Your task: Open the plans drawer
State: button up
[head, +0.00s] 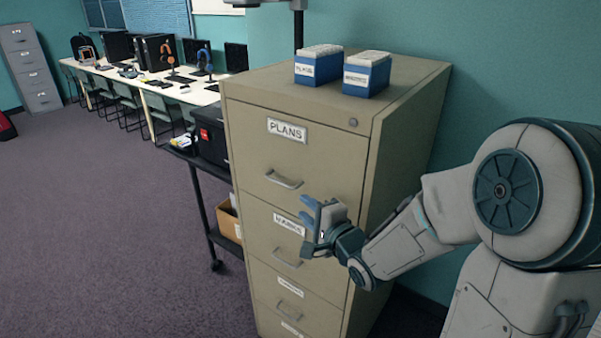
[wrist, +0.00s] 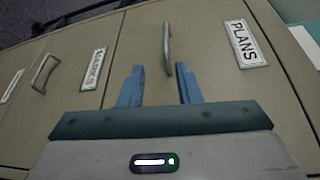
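The plans drawer (head: 323,160) is the top drawer of a beige filing cabinet and looks shut. Its white PLANS label (head: 287,130) sits above a metal bar handle (head: 284,180). In the wrist view the label (wrist: 246,43) is at the upper right and the handle (wrist: 167,47) is at the top centre. My gripper (head: 306,214) is in front of the cabinet, lower and to the right of that handle. In the wrist view its blue fingers (wrist: 160,78) are apart, with nothing held. The handle shows just beyond and between the fingertips; I cannot tell the gap in depth.
Lower drawers with handles (head: 287,258) are below. Two blue card boxes (head: 319,66) (head: 366,74) stand on the cabinet top. A dark cart (head: 203,170) is close on the left. Open floor (head: 100,240) lies further left; a teal wall (head: 480,60) is at the right.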

aim_at(283, 185)
jog(key=shift+m, duration=0.3)
jog(key=x, duration=0.9)
jog(key=r+x, duration=0.1)
jog(key=x, duration=0.3)
jog(key=shift+w+p, duration=0.4)
jog(key=shift+w, duration=0.05)
grip_shut()
